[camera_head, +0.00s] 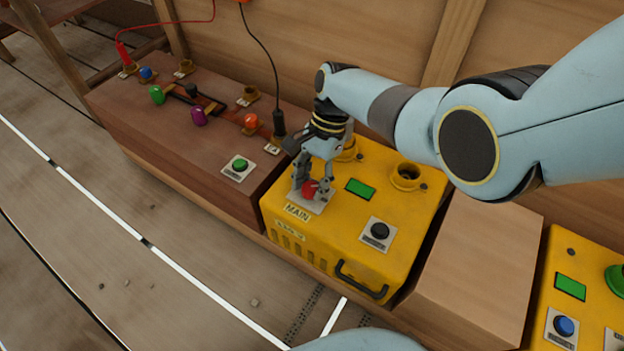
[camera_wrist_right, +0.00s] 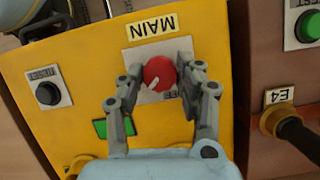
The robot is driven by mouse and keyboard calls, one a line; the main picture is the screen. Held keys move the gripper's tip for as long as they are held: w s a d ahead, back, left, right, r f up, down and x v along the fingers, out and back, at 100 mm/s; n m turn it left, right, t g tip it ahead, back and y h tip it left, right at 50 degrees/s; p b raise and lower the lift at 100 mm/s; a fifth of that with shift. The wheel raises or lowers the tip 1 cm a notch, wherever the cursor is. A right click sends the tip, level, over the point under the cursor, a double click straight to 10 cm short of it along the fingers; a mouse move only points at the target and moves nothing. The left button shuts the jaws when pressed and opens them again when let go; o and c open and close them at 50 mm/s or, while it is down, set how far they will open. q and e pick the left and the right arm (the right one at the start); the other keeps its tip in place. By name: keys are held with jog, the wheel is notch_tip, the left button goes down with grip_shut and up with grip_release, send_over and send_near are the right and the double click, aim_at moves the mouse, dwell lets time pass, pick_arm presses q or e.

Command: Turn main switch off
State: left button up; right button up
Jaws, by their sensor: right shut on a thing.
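The main switch is a red round knob (camera_head: 309,188) with a white pointer line, on a pale plate beside the MAIN label (camera_head: 297,212) on top of a yellow box (camera_head: 330,236). In the right wrist view the knob (camera_wrist_right: 159,72) sits between the fingertips of my right gripper (camera_wrist_right: 163,78). In the head view my right gripper (camera_head: 310,182) reaches down onto it from above, shut on the knob. The knob's pointer slants in the wrist view. The left gripper is not in view.
A black button (camera_head: 380,231), green screen (camera_head: 360,189) and yellow sockets (camera_head: 405,176) share the box top. A brown panel (camera_head: 190,130) with plugs, coloured knobs and a green button (camera_head: 239,165) stands left. A wooden block (camera_head: 478,262) and second yellow box (camera_head: 585,270) stand right.

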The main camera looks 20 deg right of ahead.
jog(key=n+g+h, duration=0.1)
jog(key=n, duration=0.2)
jog(key=shift+a+n, duration=0.1)
jog(key=shift+n, duration=0.3)
jog(key=n+h+b, duration=0.1)
jog(key=n, duration=0.1)
jog(key=shift+n+g, duration=0.3)
jog(key=shift+n+h, duration=0.5)
jog(key=shift+n, duration=0.7)
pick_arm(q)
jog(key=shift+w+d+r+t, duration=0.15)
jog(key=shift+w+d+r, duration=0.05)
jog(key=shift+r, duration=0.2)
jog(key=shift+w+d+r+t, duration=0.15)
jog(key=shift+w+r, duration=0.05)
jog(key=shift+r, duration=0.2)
pick_arm(e)
jog(key=shift+n, duration=0.4)
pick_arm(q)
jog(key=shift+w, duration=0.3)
pick_arm(e)
jog(key=o, duration=1.1)
jog(key=shift+o, duration=0.2)
jog(key=shift+w, duration=0.1)
